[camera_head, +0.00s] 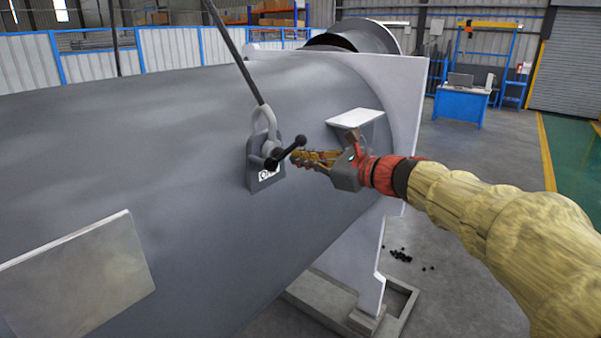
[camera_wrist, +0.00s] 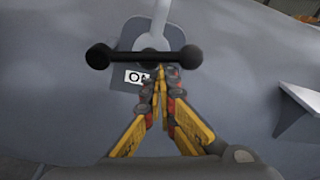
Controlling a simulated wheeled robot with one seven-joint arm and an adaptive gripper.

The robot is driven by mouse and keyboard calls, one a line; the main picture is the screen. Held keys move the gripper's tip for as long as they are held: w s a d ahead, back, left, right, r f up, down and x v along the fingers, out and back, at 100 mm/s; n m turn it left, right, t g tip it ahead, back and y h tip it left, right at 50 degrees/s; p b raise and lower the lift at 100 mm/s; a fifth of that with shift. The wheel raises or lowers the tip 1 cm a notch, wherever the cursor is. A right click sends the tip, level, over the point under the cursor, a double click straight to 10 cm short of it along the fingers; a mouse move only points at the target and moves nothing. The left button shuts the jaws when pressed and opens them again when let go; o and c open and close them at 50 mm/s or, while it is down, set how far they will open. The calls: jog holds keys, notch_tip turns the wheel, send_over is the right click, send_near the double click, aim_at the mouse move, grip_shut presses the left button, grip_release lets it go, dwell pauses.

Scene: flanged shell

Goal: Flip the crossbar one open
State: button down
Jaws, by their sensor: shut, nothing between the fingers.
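The crossbar is a black bar with a round knob at each end (camera_head: 286,151). In the wrist view the crossbar (camera_wrist: 125,57) lies level across the picture. It sits on a grey bracket (camera_head: 253,172) fixed to the large cylinder, with a grey shackle (camera_head: 264,122) above it. A white label (camera_wrist: 133,77) starting with "O" is below the bar; the rest is hidden by my fingers. My gripper (camera_head: 296,157) is shut and empty. In the wrist view its tips (camera_wrist: 163,70) are just below the bar, right of its middle; whether they touch it I cannot tell.
A dark cable or rod (camera_head: 236,55) rises from the shackle. A light ledge (camera_head: 356,118) juts from the cylinder right of the bracket, near my wrist. A pale flange plate (camera_head: 400,90) stands behind it. A flat panel (camera_head: 75,280) is at lower left.

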aim_at(298, 144)
jog(key=r+n+b, duration=0.1)
jog(key=n+b, duration=0.1)
jog(key=b, duration=0.1)
jog(key=r+n+b, duration=0.1)
jog(key=n+b, duration=0.1)
jog(key=b, duration=0.1)
jog(key=r+n+t+b, duration=0.1)
jog(key=r+n+b, duration=0.1)
jog(key=b, duration=0.1)
jog(key=shift+s+a+r, duration=0.1)
jog(key=shift+s+a, duration=0.2)
jog(key=shift+s, duration=0.1)
jog(key=s+r+n+b, duration=0.1)
jog(key=n+b, duration=0.1)
jog(key=b, duration=0.1)
jog(key=s+a+r+n+t+b, duration=0.1)
jog(key=n+b, duration=0.2)
jog(key=b, duration=0.1)
jog(key=s+a+r+n+b, duration=0.1)
jog(key=r+n+b, duration=0.1)
jog(key=n+b, duration=0.1)
jog(key=shift+a, duration=0.2)
jog(key=shift+s, duration=0.1)
